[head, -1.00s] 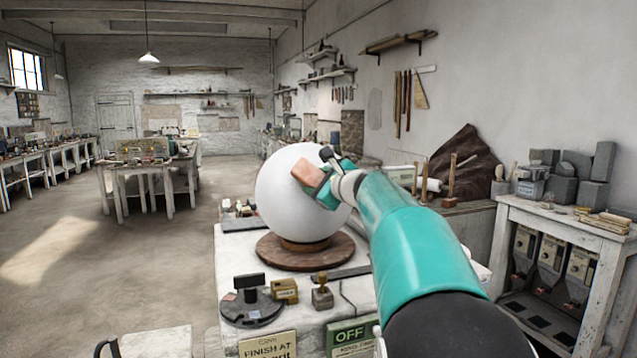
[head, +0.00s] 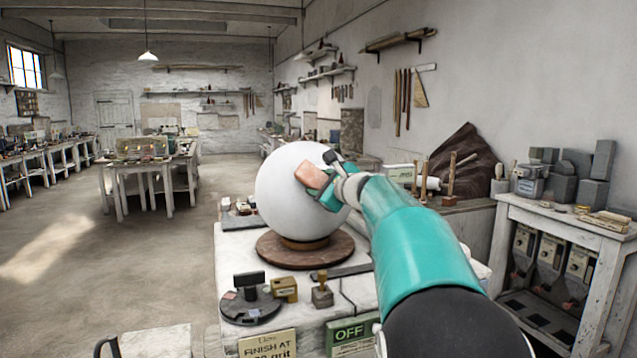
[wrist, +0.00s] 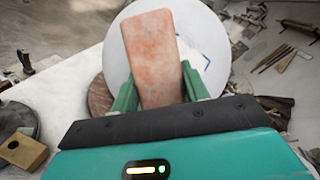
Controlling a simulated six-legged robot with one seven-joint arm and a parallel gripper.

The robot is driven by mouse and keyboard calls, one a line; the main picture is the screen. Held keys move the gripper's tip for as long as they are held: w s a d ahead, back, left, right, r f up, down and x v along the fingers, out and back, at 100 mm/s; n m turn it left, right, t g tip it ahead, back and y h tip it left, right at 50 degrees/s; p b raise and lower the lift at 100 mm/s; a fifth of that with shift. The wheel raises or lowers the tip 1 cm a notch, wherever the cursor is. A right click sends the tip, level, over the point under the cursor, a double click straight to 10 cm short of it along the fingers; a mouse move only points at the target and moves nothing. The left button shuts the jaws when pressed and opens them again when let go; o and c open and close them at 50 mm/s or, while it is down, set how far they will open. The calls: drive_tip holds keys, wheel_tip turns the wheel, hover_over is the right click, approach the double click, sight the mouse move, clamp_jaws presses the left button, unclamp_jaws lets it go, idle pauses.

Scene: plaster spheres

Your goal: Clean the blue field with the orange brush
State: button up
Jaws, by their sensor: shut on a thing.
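A large white plaster sphere (head: 285,195) sits on a round brown turntable (head: 335,258) on the workbench. My gripper (head: 324,190) is at the sphere's upper right side, its green fingers (wrist: 160,88) shut on a flat orange-pink block (wrist: 150,50), which seems to be the orange brush. The block (head: 310,175) is at the sphere's face in the head view; I cannot tell whether it touches. In the wrist view thin blue lines (wrist: 205,58) show on the sphere right of the block, likely part of the blue field's outline. The block hides the rest.
On the bench's near side stand a dark round stand (head: 250,307), a small yellow box (head: 285,289) and a stamp-like tool (head: 322,291). Signs hang at the front edge, one green reading OFF (head: 350,332). A shelf unit with grey blocks (head: 560,225) stands right. Floor at left is open.

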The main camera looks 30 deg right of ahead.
sight(314, 176)
drive_tip(key=shift+s+d+f, duration=0.25)
drive_tip(key=shift+d+f, duration=0.05)
drive_tip(key=shift+w+r, duration=0.1)
drive_tip(key=shift+w+a+r, duration=0.5)
drive_tip(key=shift+a+r, duration=0.15)
drive_tip(key=shift+a, duration=0.05)
drive_tip(key=shift+w+a+r, duration=0.5)
drive_tip(key=shift+a+r, duration=0.1)
drive_tip(key=shift+a, duration=0.05)
drive_tip(key=shift+f, duration=0.1)
drive_tip(key=shift+s+d+f, duration=1.1)
drive_tip(key=shift+d+f, duration=0.15)
drive_tip(key=shift+d, duration=0.15)
